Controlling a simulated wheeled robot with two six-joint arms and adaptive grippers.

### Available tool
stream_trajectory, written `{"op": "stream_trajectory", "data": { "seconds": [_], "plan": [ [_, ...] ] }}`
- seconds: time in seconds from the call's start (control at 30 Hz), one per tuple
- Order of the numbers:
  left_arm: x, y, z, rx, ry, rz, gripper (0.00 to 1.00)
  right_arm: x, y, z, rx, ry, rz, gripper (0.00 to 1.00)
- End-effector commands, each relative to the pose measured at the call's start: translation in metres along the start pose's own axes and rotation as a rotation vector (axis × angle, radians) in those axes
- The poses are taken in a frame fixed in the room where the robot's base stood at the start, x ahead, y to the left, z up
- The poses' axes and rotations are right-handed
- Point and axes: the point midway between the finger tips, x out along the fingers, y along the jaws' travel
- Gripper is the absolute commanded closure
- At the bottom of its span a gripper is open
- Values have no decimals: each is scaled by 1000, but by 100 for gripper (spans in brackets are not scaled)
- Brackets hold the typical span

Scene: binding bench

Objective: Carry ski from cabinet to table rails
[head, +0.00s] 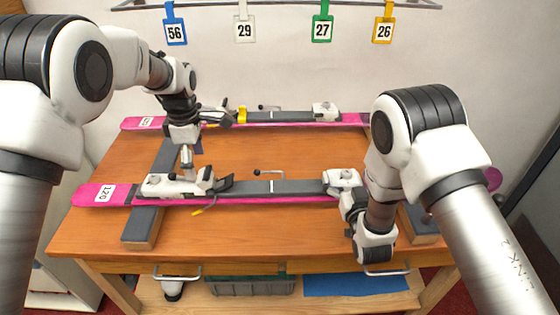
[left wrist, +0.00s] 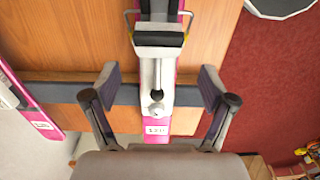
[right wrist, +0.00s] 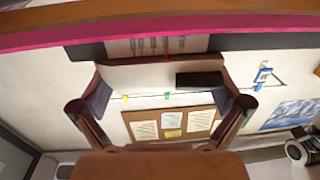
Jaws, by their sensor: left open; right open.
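The near ski (head: 275,188), pink with a dark top, bindings and a "120" label, lies across the dark-topped left rail (head: 143,225) and the right rail (head: 420,224). A similar far ski (head: 290,119) lies behind it. My left gripper (head: 190,157) is open above the left part of the near ski. In the left wrist view its fingers (left wrist: 158,95) stand on either side of a ski (left wrist: 158,122), with a binding just beyond. My right gripper (right wrist: 162,100) is open; a pink ski edge (right wrist: 60,38) crosses above its fingers. In the head view my arm partly hides it, low by the right binding.
Numbered tags, including blue 56 (head: 175,30) and yellow 26 (head: 383,30), hang from a bar at the back. Below the wooden table (head: 290,238) is a shelf with a grey bin (head: 250,286) and a blue mat (head: 355,284). Bare tabletop lies between the skis.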

Motion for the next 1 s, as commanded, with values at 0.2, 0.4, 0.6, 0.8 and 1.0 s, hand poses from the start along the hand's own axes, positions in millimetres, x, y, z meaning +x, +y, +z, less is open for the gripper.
{"op": "stream_trajectory", "data": {
  "seconds": [0.2, 0.4, 0.6, 0.8, 1.0],
  "plan": [
    [-41, 0, 0, 0, 0, 1, 16, 0, 0, 0, 0, 0, 0, 0],
    [-47, 0, 0, 0, 0, 1, 16, -15, 0, 1, -1, -3, 0, 0],
    [-46, 0, 0, 0, 0, 1, 16, -64, 0, 2, -1, -6, -1, 0],
    [-46, 0, 0, 0, 0, 0, 16, -108, 0, 1, -1, -4, -1, 0],
    [-46, 0, 0, 0, 0, 0, 16, -121, 0, 0, 0, 1, 0, 0]
  ]
}}
